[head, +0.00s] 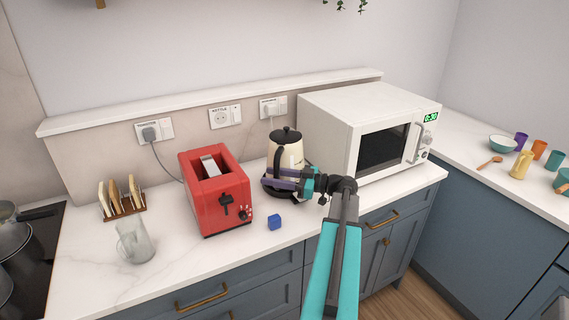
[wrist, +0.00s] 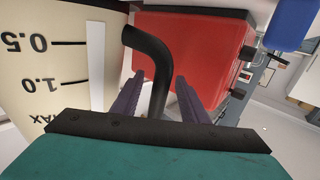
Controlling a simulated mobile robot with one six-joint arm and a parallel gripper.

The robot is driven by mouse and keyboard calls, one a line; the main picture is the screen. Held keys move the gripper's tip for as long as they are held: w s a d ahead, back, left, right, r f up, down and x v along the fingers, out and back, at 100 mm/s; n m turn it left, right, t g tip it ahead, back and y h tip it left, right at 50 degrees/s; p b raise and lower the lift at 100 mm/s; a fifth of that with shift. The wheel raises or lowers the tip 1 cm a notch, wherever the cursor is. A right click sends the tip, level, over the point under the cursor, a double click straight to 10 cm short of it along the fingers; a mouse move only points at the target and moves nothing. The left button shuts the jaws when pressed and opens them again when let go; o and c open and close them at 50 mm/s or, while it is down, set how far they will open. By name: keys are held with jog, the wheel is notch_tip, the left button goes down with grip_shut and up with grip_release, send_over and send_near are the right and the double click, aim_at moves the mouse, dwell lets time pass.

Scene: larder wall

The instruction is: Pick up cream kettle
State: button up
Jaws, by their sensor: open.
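The cream kettle (head: 295,156) stands upright on the worktop between the red toaster and the microwave, with a black lid and black handle. In the wrist view its cream side (wrist: 60,62) with level marks fills the left, and the black handle (wrist: 158,60) curves down between my fingers. My gripper (head: 268,184) is in front of the kettle at handle height. Its two purple fingers are open, one on each side of the handle, also in the wrist view (wrist: 160,84). I cannot tell whether either finger touches it. My gripper hides part of the kettle's lower body.
The red toaster (head: 217,192) stands close on the left and the white microwave (head: 330,137) close on the right. A glass jug (head: 135,243) and toast rack (head: 124,211) are further left.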

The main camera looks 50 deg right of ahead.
jog(key=x, duration=0.2)
jog(key=shift+w+a+p, duration=0.15)
jog(key=shift+w+p, duration=0.15)
jog(key=shift+p, duration=0.1)
grip_shut()
dwell(1.4)
jog(key=shift+r, duration=0.1)
